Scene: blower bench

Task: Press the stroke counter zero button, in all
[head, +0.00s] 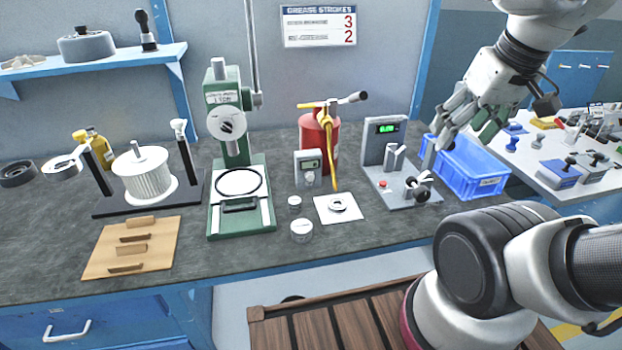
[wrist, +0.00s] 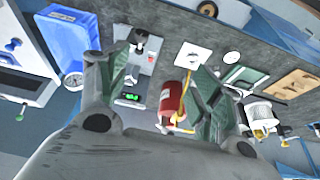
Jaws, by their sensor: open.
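A small grey counter with a display (head: 308,163) stands on the bench just left of the red grease pump (head: 318,140). A round pale knob or button (head: 310,180) shows low on its front; its reading is too small to be sure of. My gripper (head: 462,122) is open and empty, high at the right, above the blue bin and well apart from the counter. In the wrist view my open fingers (wrist: 163,75) frame the red pump (wrist: 172,98) in the distance; I cannot make out the counter there.
A grey fixture (head: 385,145) with a green-lit display and a red button (head: 384,184) stands right of the pump. A green press (head: 238,150) stands left of the counter. Small round parts (head: 301,230) lie before it. A blue bin (head: 468,165) is at the right.

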